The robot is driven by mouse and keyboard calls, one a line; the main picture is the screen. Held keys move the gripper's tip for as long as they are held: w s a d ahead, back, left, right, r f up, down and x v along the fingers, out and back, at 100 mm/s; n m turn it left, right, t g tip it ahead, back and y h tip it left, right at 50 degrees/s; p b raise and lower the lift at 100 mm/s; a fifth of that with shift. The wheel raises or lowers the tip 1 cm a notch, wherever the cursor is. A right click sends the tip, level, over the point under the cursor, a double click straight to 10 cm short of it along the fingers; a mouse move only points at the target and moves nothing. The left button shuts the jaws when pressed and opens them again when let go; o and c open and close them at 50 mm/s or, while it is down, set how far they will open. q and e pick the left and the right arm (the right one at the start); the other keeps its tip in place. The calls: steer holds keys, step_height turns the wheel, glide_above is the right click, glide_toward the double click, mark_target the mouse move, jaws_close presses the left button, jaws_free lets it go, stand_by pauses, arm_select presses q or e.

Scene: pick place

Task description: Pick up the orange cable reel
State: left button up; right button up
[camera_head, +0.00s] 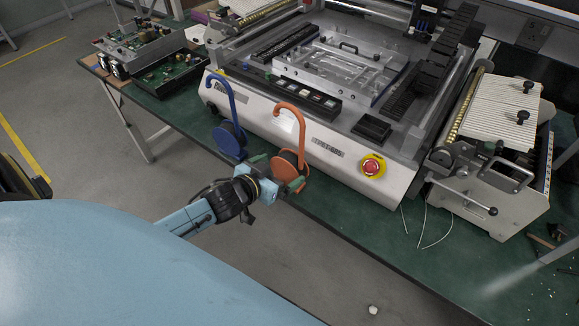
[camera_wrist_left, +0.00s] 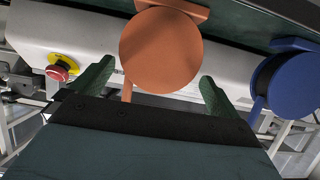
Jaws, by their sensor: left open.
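The orange cable reel (camera_head: 301,138) has a tall hooked stem and stands upright at the front edge of the green table. Its round orange disc (camera_wrist_left: 160,50) fills the upper middle of the left wrist view. My left gripper (camera_head: 278,172) is open right at the reel's lower part. In the left wrist view, the green fingers of the gripper (camera_wrist_left: 155,86) are spread to either side of the disc, with nothing held. I cannot tell whether they touch it. The gripper hides part of the reel's base. My right gripper is not in view.
A blue cable reel (camera_head: 232,128) stands just left of the orange one and also shows in the left wrist view (camera_wrist_left: 292,85). A large white machine with a red stop button (camera_head: 372,166) is close behind. The green table (camera_head: 350,212) has little free room there.

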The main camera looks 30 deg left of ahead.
mark_target(284, 169)
arm_select(q)
steer(key=x, duration=0.2)
steer(key=b+x, duration=0.1)
steer(key=x, duration=0.2)
steer(key=shift+d+f, duration=0.15)
steer(key=shift+f, duration=0.2)
steer(key=shift+r, duration=0.1)
steer(key=c, duration=1)
